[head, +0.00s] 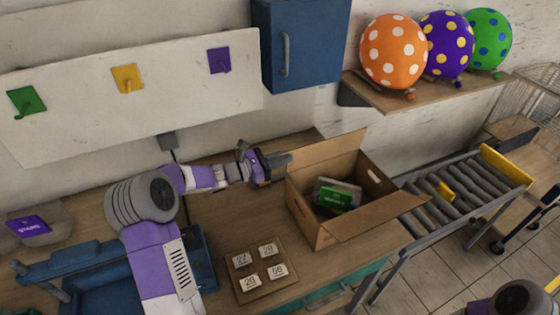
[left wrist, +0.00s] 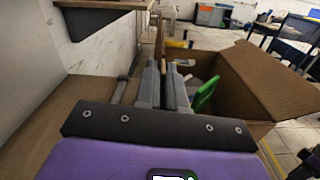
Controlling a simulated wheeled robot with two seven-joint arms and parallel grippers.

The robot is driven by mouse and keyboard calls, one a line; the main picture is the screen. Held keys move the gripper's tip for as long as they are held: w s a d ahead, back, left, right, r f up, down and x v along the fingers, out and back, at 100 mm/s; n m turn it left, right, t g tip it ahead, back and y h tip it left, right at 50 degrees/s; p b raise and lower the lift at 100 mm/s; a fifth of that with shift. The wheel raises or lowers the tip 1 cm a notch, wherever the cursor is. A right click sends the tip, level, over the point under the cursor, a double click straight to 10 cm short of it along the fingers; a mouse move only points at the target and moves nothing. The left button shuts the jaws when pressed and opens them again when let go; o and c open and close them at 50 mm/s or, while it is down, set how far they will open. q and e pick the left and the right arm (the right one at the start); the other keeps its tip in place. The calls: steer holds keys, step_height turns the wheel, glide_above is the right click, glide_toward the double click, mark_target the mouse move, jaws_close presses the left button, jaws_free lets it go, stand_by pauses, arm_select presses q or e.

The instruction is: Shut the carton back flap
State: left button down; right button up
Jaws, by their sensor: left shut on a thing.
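The open brown carton (head: 310,215) stands on the wooden table. Its back flap (head: 335,152) stands up, tilted outward, along the wall side. Its front flap (head: 378,216) hangs open toward the front right. Inside lies a green-and-grey item (head: 336,196), also partly visible in the left wrist view (left wrist: 206,95). My left gripper (head: 287,160) is at the back flap's left end, shut on it. In the left wrist view, the fingers (left wrist: 165,85) are close together, with the flap nearly edge-on ahead. My right gripper is outside the view.
A roller conveyor (head: 455,190) adjoins the carton's right side. A tray of number tiles (head: 260,270) lies in front of it. A blue cabinet (head: 297,42) and a shelf (head: 430,88) with several balloons hang above.

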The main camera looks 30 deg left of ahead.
arm_select(q)
steer(key=shift+s+d+m+b, duration=0.25)
steer(key=shift+d+m+b, duration=0.05)
steer(key=shift+m+b, duration=0.2)
steer(key=c, duration=1.3)
jaws_free()
steer(key=shift+a, duration=0.1)
steer(key=v, duration=0.7)
steer(key=shift+s, duration=0.25)
steer(key=shift+a, duration=0.1)
